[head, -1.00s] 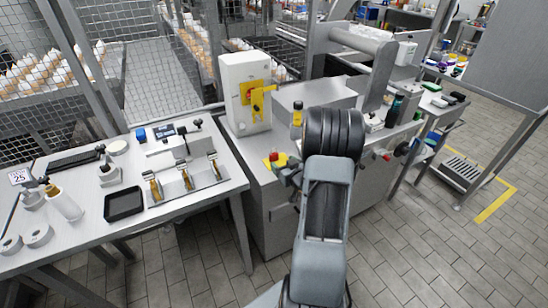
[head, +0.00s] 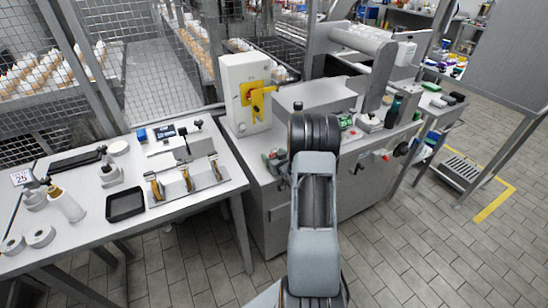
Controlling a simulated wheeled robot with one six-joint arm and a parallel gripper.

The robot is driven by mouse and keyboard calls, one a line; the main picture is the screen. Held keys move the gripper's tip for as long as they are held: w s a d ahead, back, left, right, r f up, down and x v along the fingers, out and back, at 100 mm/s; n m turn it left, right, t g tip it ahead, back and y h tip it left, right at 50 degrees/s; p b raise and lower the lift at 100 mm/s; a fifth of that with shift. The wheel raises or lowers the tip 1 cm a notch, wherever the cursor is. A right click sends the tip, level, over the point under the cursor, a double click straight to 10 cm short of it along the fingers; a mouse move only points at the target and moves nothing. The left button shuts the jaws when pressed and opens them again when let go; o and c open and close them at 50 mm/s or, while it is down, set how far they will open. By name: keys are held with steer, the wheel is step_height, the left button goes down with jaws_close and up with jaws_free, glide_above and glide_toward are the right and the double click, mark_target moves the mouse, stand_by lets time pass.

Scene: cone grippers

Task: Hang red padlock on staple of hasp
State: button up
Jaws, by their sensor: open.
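A white box (head: 246,100) stands on the machine top at centre. A yellow fitting (head: 256,96) with a little red on it is fixed to its front; it looks like the hasp, but the staple is too small to make out. A small reddish patch (head: 273,155) shows low beside my arm, at the machine's left front corner; I cannot tell if it is the red padlock. My gripper (head: 278,160) shows only in part there, mostly hidden behind my own arm, below and right of the white box. It is open, and I see nothing held.
The left bench holds a black tray (head: 125,204), a metal plate (head: 188,186) with three brass-coloured clamps, and a white bottle (head: 68,206). A dark bottle (head: 393,111) stands at the machine's right. A red button (head: 386,157) is on the machine's front.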

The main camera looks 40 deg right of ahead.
steer(key=c, duration=1.1)
steer(key=shift+o, duration=0.2)
steer(key=shift+s+r, duration=0.4)
steer(key=shift+r, duration=0.05)
steer(key=s+a+r, duration=0.2)
steer(key=s+r, duration=0.5)
steer(key=s, duration=0.6)
